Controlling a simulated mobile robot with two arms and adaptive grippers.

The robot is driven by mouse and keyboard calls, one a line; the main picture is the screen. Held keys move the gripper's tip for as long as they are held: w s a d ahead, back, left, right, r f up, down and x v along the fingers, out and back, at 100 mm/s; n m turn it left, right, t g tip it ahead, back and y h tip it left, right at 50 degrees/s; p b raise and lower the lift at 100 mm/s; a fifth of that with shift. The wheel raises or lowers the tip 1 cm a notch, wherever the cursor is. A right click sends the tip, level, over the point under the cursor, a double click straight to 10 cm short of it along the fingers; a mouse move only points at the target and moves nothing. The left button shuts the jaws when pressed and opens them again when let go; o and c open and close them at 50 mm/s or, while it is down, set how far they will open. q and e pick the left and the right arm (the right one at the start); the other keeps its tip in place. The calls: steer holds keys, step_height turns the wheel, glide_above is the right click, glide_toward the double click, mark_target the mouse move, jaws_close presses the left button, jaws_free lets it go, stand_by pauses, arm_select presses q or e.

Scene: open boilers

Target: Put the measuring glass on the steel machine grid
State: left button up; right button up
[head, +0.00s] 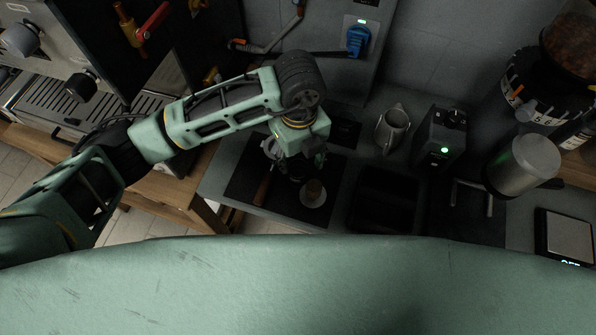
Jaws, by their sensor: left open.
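The steel machine grid (50,101) is the slatted tray at the front of the coffee machine, at the left of the head view. My left gripper (303,170) is open and points down over a dark mat on the counter. Its dark fingers are hard to make out. Just below it stands a small object (313,194) with a pale round base and a brownish middle. I cannot tell whether this is the measuring glass or a tamper. I see no other clear measuring glass; the gripper may hide it. My right gripper is not in view.
A wooden-handled portafilter (262,188) lies on the mat (240,177), left of the gripper. A metal pitcher (393,128), a black box with a green light (437,140) and a grinder (558,80) stand to the right. A scale (568,236) is far right.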

arm_select(q)
steer(key=p, duration=0.2)
glide_above(295, 169)
steer(key=s, duration=0.2)
step_height(295, 169, down, 5)
steer(key=shift+s+r, duration=0.15)
steer(key=shift+r, duration=0.05)
steer(key=shift+d+f, duration=0.1)
steer(key=shift+f, duration=0.35)
jaws_close()
steer(key=shift+r, duration=0.1)
